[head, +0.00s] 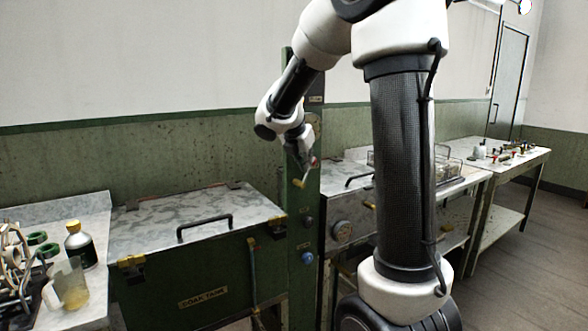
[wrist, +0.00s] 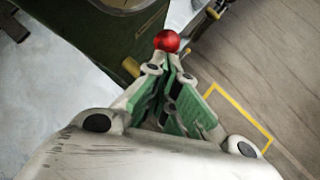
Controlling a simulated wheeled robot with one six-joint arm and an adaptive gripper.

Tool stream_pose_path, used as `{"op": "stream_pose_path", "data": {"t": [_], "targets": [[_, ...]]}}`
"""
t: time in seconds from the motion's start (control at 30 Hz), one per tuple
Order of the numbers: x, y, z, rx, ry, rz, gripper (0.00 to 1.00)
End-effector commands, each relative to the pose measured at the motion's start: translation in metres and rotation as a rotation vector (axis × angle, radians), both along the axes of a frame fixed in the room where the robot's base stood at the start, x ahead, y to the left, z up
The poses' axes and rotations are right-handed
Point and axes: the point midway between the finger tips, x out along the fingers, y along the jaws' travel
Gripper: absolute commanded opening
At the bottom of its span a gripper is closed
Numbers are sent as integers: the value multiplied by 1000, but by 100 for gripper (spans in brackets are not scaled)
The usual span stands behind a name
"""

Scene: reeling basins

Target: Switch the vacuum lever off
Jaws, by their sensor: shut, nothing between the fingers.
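The vacuum lever shows in the wrist view as a round red knob (wrist: 167,40), just beyond my fingertips. In the head view a small lever part with a yellow end (head: 298,184) shows on the green post (head: 304,215), right at my gripper (head: 304,168). My gripper also shows in the wrist view (wrist: 168,72), with its green-padded fingers together and nothing between them. The knob is close to the fingertips; I cannot tell whether they touch. The lever's shaft is mostly hidden, and I cannot read its setting.
A soak tank (head: 195,298) with a lidded grey top stands left of the post. A bench with a bottle (head: 79,245) and a jug (head: 66,284) is at far left. A metal basin unit (head: 345,230) and a white table (head: 515,160) stand to the right. Floor is clear at far right.

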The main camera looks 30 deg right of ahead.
Motion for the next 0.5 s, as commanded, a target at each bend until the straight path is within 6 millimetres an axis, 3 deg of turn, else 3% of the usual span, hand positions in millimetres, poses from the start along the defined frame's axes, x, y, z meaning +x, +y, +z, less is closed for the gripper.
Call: {"op": "stream_pose_path", "data": {"t": [0.5], "targets": [[1,-43,-9,429,16,-2,0]]}}
